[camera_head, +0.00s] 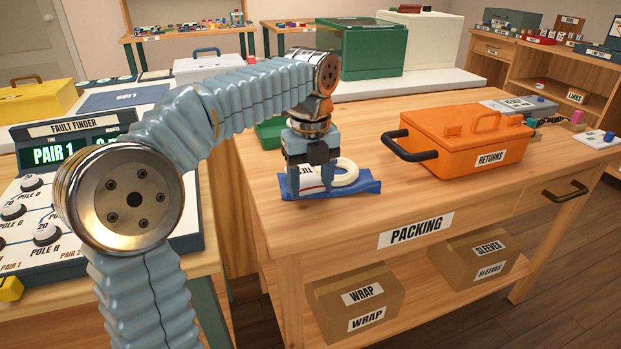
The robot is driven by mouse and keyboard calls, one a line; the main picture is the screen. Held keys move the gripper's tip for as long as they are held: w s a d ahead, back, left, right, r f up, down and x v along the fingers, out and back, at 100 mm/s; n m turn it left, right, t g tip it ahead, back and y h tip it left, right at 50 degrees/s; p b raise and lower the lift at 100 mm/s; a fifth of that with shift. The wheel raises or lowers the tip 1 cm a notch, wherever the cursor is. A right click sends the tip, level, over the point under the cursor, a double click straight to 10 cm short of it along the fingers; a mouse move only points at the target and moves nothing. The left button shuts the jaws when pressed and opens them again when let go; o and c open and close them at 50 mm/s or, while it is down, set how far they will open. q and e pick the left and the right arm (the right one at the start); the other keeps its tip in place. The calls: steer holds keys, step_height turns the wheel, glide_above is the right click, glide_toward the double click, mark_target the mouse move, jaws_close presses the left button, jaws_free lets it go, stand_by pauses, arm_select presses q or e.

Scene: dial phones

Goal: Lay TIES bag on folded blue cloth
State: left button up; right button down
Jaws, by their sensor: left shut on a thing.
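The folded blue cloth (364,187) lies on the left part of the packing table's top, near its front edge. The TIES bag (310,181), pale with a black-lettered label, is over the cloth, between the fingers of my left gripper (312,186). The left gripper points down and is shut on the bag. I cannot tell whether the bag rests on the cloth or hangs just above it. A cream ring-shaped piece (346,173) shows beside the fingers, over the cloth. The fingers hide part of the bag. My right gripper is out of view.
The packing table (400,210) also holds an orange RETURNS toolbox (455,142) with a black handle toward the cloth. A green box (361,48) stands behind. A FAULT FINDER panel (75,128) is at left. Bare tabletop lies between cloth and toolbox.

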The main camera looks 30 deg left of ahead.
arm_select(q)
steer(key=o, duration=1.1)
steer(key=shift+f, duration=0.1)
step_height(320, 180, up, 9)
steer(key=shift+f, duration=0.15)
